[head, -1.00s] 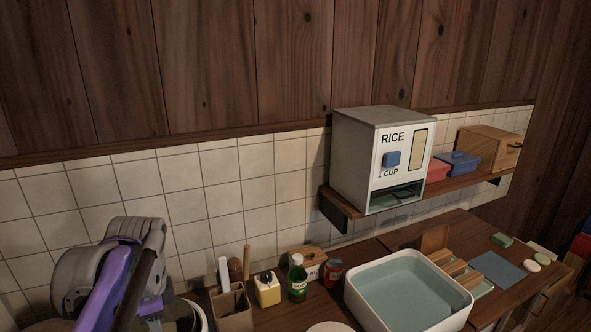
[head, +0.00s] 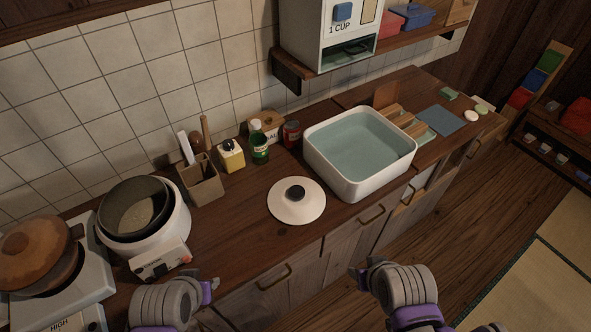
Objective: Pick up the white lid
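The white lid (head: 287,211) lies flat on the wooden counter, left of the white basin. It is round with a black knob (head: 295,192) on top. My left gripper (head: 212,285) is low in the picture at the counter's front edge, left of and nearer than the lid. My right gripper (head: 358,271) is low in front of the cabinets, right of and nearer than the lid. Both are apart from the lid. The fingers of both are too small and turned to show whether they are open.
A white basin of water (head: 316,166) stands right of the lid. A white cooker (head: 180,226) with an open pot and a stove (head: 97,268) with a lidded pot stand left. A utensil holder (head: 203,186), yellow bottle (head: 231,157) and green bottle (head: 259,148) stand behind. Counter around the lid is clear.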

